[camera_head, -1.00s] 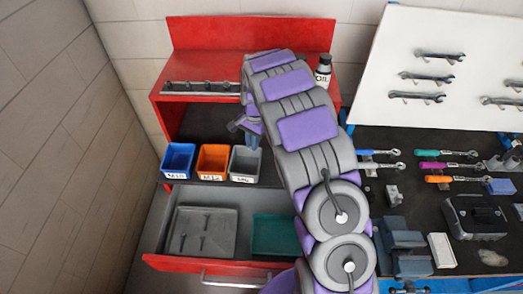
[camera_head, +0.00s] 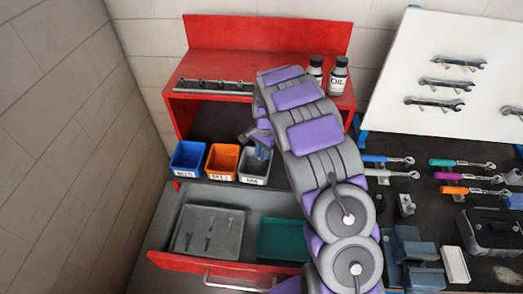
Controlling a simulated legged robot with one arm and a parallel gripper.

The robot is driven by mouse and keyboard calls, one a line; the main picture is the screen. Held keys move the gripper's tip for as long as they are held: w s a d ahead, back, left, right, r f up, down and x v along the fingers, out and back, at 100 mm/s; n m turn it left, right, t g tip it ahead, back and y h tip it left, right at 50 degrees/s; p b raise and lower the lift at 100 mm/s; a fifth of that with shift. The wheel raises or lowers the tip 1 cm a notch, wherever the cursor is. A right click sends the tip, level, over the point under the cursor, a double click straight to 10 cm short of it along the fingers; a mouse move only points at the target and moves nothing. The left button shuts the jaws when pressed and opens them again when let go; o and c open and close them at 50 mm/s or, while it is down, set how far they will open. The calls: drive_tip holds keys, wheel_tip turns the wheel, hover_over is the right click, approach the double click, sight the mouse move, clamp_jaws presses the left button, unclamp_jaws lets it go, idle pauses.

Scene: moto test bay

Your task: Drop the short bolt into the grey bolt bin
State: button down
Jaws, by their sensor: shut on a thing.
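The grey bolt bin (camera_head: 252,172) is the rightmost of three small bins on the red cabinet's edge. My gripper (camera_head: 259,147) is over the grey bin, pointing down, with its tips close to the bin's opening. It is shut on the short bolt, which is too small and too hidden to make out. I cannot tell whether the tips are below the rim. My arm covers the area right of the bin.
A blue bin (camera_head: 187,160) and an orange bin (camera_head: 222,162) stand left of the grey one. Oil bottles (camera_head: 338,77) and a bolt rail (camera_head: 214,87) stand on the cabinet top.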

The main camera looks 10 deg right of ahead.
drive_tip(key=c, duration=1.1)
unclamp_jaws()
drive_tip(key=shift+w+d+r+p, duration=0.1)
drive_tip(key=shift+w+d+r, duration=0.15)
drive_tip(key=shift+r, duration=2.6)
drive_tip(key=shift+w+d+r+p, duration=0.2)
drive_tip(key=shift+d+r, duration=0.1)
drive_tip(key=shift+r, duration=2.6)
drive_tip(key=shift+w+d+r+p, duration=0.1)
drive_tip(key=shift+w+d+r, duration=0.15)
drive_tip(key=shift+r, duration=2.6)
